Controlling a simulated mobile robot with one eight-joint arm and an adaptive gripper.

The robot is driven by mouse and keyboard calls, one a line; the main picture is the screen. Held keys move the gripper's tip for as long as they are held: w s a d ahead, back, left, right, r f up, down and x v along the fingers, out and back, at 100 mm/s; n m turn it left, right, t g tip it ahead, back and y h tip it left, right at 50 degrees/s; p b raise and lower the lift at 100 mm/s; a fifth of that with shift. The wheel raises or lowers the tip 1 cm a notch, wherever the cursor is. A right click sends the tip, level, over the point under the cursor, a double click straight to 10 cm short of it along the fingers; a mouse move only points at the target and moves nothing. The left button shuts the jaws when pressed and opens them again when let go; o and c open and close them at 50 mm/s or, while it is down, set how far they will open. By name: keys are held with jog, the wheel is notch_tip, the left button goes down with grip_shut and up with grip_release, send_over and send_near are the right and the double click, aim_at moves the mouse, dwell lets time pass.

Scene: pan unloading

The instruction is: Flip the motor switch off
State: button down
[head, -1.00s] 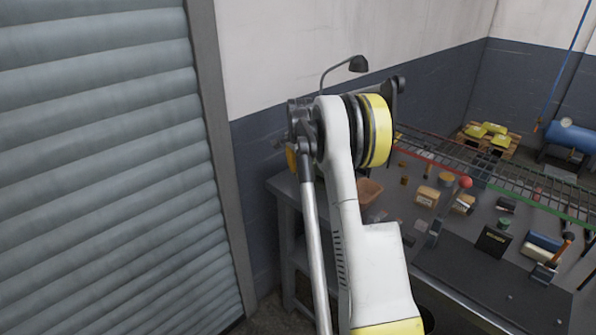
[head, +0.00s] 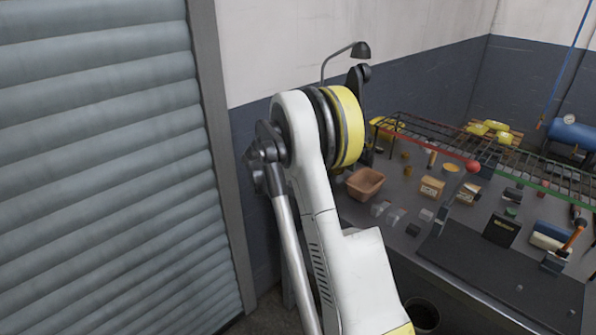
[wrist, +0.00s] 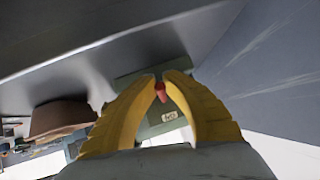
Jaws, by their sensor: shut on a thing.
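In the wrist view, the motor switch shows as a grey-green box (wrist: 132,79) with a small pale label (wrist: 169,116) and a short red lever (wrist: 161,92). My gripper's (wrist: 160,84) yellow fingers are closed together around the red lever, with the lever between the tips. The fingers cover part of the box. In the head view my own arm fills the middle, and I cannot make out the switch or the lever there.
A brown tray (head: 365,183) stands on the grey workbench (head: 500,270), just right of my arm. Small boxes and tools lie farther right, under a wire rack (head: 450,140). A lamp (head: 361,50) rises behind my arm. A roller shutter (head: 100,170) stands at the left.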

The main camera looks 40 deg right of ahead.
jog(key=shift+d+f+h, duration=0.1)
jog(key=shift+f+h, duration=0.05)
jog(key=shift+h, duration=0.25)
jog(key=c, duration=1.5)
grip_release()
jog(key=v, duration=1.2)
